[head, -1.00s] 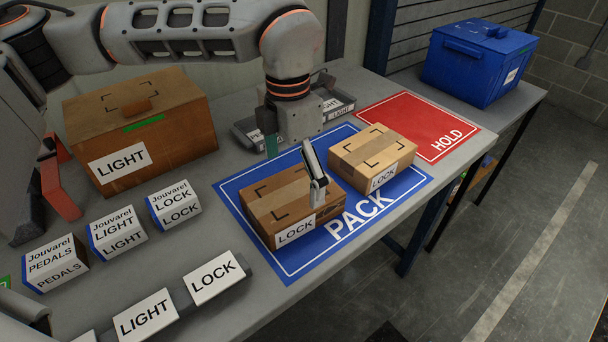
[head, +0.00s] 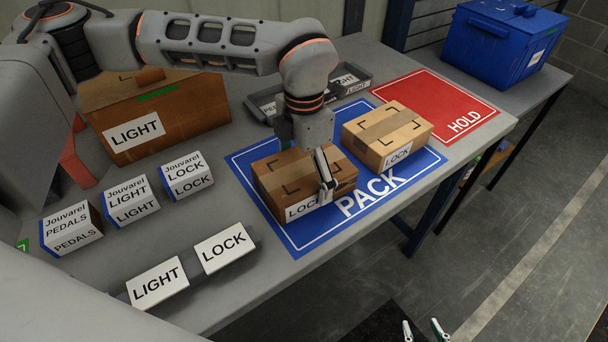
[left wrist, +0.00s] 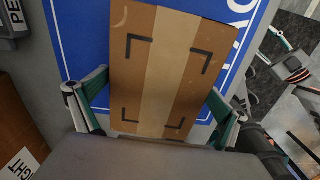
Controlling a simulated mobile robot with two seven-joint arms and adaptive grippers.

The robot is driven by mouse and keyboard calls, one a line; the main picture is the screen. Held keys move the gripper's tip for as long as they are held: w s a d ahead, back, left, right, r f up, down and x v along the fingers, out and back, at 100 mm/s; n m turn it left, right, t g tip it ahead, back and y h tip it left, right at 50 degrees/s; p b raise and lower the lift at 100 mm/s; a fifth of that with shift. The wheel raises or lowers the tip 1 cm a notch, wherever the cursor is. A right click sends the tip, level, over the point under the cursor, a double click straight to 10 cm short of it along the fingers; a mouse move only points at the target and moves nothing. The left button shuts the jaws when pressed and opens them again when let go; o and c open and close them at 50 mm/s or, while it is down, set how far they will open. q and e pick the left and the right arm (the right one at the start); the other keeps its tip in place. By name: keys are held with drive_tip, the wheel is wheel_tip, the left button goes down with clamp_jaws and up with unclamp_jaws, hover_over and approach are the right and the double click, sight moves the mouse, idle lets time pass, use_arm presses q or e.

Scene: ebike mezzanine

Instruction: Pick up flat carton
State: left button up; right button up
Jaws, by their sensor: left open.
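A flat brown carton (head: 290,180) with a LOCK label and a tape strip lies on the left part of the blue PACK mat (head: 285,237). My left gripper (head: 303,165) is over it from above, open, with one finger in front of its near side; the far finger is hidden. In the left wrist view the carton (left wrist: 160,75) lies between the two spread fingers of this gripper (left wrist: 157,97); I cannot tell whether they touch it. My right gripper (head: 423,330) shows only its separated fingertips at the bottom edge of the head view, empty.
A second, lighter LOCK carton (head: 387,135) stands close by on the right of the mat. A grey tray (head: 350,84) is behind, a large LIGHT box (head: 165,115) to the left. Small Jouvarel boxes (head: 131,201) and a label rail (head: 200,268) stand nearer. The red HOLD mat (head: 430,100) is bare.

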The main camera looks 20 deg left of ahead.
sight(304, 167)
use_arm(q)
drive_tip(key=shift+c, duration=0.4)
drive_tip(key=c, duration=1.3)
drive_tip(key=shift+r, duration=0.15)
drive_tip(key=shift+c, duration=0.2)
wheel_tip(304, 167, up, 20)
drive_tip(key=shift+p, duration=0.45)
